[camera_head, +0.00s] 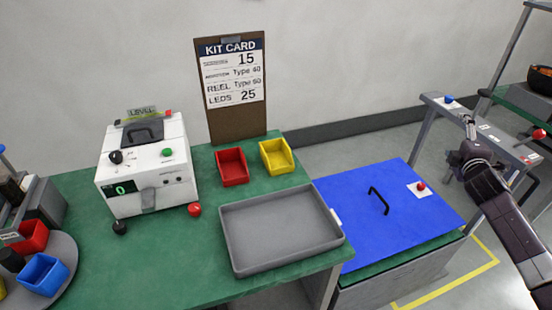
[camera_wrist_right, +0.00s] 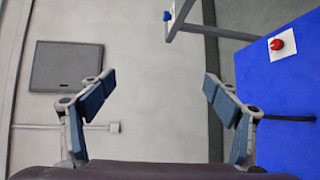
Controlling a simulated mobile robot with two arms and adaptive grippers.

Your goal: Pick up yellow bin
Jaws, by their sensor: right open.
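The yellow bin (camera_head: 277,156) is a small open box on the green table, at the back right, beside the red bin and behind the grey tray. It looks empty. My right gripper (camera_head: 469,128) is far to the right of it, raised near the grey frame and beyond the blue lid. In the right wrist view my right gripper (camera_wrist_right: 155,95) is open with nothing between its fingers. The yellow bin does not show in that view. My left gripper is not in view.
A red bin (camera_head: 231,167), grey tray (camera_head: 281,230), white machine (camera_head: 148,165) and kit card (camera_head: 232,90) are on the green table (camera_head: 170,260). A blue lid (camera_head: 385,212) with a black handle lies to the right. A carousel (camera_head: 62,285) holds coloured bins at left.

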